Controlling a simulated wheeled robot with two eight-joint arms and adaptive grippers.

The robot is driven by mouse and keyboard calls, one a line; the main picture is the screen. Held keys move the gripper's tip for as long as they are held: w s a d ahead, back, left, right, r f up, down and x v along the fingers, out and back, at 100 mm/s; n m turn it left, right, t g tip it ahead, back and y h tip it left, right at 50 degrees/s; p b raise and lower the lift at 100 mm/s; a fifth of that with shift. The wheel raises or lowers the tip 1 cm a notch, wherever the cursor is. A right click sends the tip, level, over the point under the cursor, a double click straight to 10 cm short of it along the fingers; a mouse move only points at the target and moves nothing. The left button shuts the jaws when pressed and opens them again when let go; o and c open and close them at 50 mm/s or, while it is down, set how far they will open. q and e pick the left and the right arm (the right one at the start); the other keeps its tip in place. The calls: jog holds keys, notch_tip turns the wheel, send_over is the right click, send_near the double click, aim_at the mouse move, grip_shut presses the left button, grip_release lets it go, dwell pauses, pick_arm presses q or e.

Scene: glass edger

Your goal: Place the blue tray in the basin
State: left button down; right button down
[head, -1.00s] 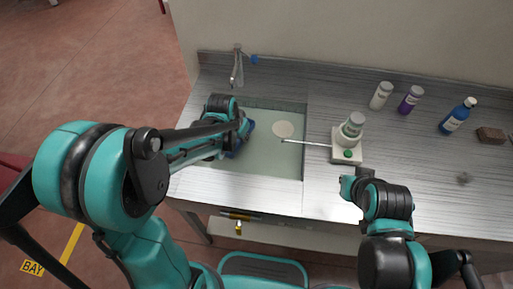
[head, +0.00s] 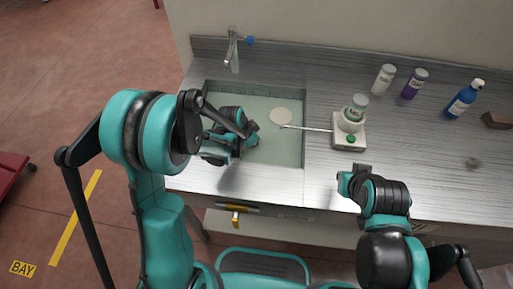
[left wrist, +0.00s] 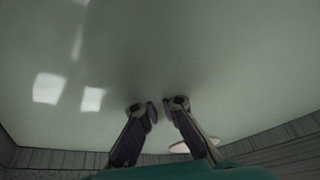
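The basin (head: 285,155) is a pale grey-green sunken sink in the left part of the steel counter. My left gripper (head: 248,140) is over the left side of the basin, pointing down. In the left wrist view its two fingers (left wrist: 160,110) stand a little apart with nothing between them, over the bare, shiny basin floor (left wrist: 220,70). I cannot make out the blue tray in either current view; my left arm hides part of the basin. My right gripper (head: 350,182) is above the counter's front edge, right of the basin; its fingers are not clear.
A pale round disc (head: 280,116) lies in the basin. A tap (head: 233,50) stands behind it. A white device (head: 349,132) with a thin rod reaching over the basin stands to its right. Bottles (head: 383,79) and a brown block (head: 496,120) are farther right.

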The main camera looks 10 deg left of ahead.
pick_arm(q)
jog(key=shift+f, duration=0.3)
pick_arm(e)
jog(key=shift+f, duration=0.15)
pick_arm(q)
jog(key=c, duration=2.2)
grip_release()
jog(key=shift+f, duration=0.2)
pick_arm(e)
jog(key=shift+f, duration=0.2)
pick_arm(q)
jog(key=o, duration=0.5)
jog(key=shift+r, duration=0.1)
pick_arm(e)
jog(key=shift+r, duration=0.1)
pick_arm(q)
jog(key=shift+r, duration=0.1)
pick_arm(e)
jog(key=shift+r, duration=0.1)
